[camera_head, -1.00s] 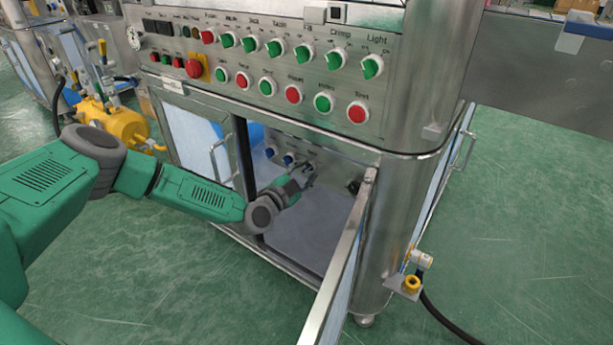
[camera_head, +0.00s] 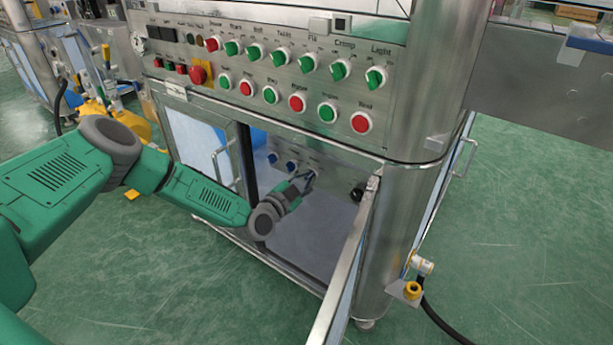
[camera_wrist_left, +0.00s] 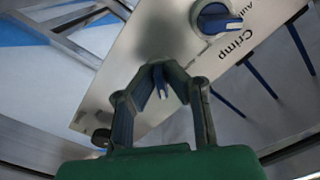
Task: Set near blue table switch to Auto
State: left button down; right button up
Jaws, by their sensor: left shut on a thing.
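My left gripper (camera_head: 309,178) reaches through the open cabinet door to a small inner panel. In the left wrist view its fingers (camera_wrist_left: 161,82) are shut on a blue-tipped switch lever (camera_wrist_left: 162,90) on the light metal panel (camera_wrist_left: 128,75). The fingers hide most of this switch, and its label is not visible. A blue rotary switch (camera_wrist_left: 216,20) with a white mark sits beside it, by the word "Crimp" and part of "Auto". Two blue knobs (camera_head: 272,158) (camera_head: 291,166) show left of the gripper in the head view. My right gripper is not in view.
The control panel (camera_head: 200,95) above carries green and red knobs and buttons. The open door (camera_head: 350,265) stands right of my forearm. A black knob (camera_head: 357,191) is near the door's top edge. The cabinet floor (camera_head: 310,235) is clear.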

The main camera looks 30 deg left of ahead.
pick_arm(q)
jog(key=shift+w+d+r+n+p, duration=0.1)
jog(key=shift+d+r+n+p, duration=0.25)
jog(key=shift+n+p, duration=0.45)
jog(key=shift+f+n, duration=0.1)
jog(key=shift+n, duration=0.9)
jog(key=n+b, duration=0.1)
jog(key=n, duration=0.2)
jog(key=shift+a+n, duration=0.1)
jog(key=shift+n, duration=0.3)
jog(key=n, duration=0.3)
jog(key=shift+n+b, duration=0.3)
jog(key=shift+b, duration=0.1)
jog(key=n, duration=0.2)
jog(key=n+b, duration=0.1)
jog(key=n, duration=0.2)
jog(key=shift+w+a+r+n, duration=0.1)
jog(key=shift+a+r+n, duration=0.15)
jog(key=shift+n, duration=0.15)
jog(key=shift+a, duration=0.1)
jog(key=c, duration=1.7)
grip_release()
jog(key=shift+f, duration=0.25)
